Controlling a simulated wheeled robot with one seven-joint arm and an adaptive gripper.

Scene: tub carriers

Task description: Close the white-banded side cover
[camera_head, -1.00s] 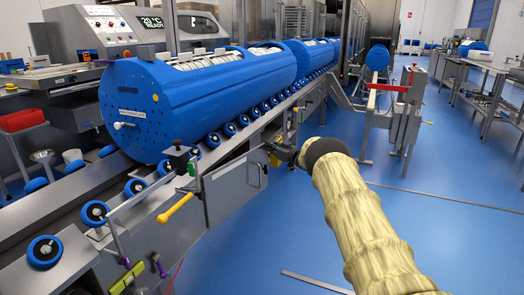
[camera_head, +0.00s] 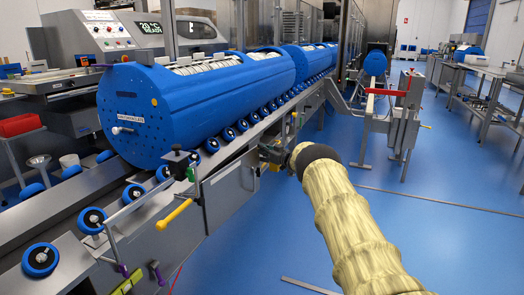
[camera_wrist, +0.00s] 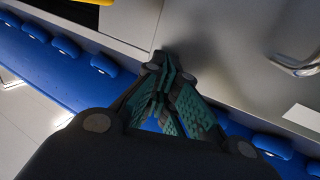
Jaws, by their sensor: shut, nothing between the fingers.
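A grey side cover (camera_head: 230,192) hangs on the machine's side below the roller rail, with a small dark latch or handle near its right edge. My gripper (camera_head: 270,153) is at the cover's upper right corner; contact cannot be told there. In the wrist view my gripper (camera_wrist: 167,75) is shut and empty, its green-padded fingers close to a grey metal panel (camera_wrist: 215,60). That panel carries a bar handle (camera_wrist: 295,68) and a white patch (camera_wrist: 302,117) at right; I cannot tell if it is the same cover.
A large blue tub (camera_head: 190,105) lies on the rollers above the cover. A yellow-handled lever (camera_head: 173,214) sticks out to the left of the cover. A stand with a red bar (camera_head: 388,91) is farther back. The blue floor (camera_head: 440,235) at right is open.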

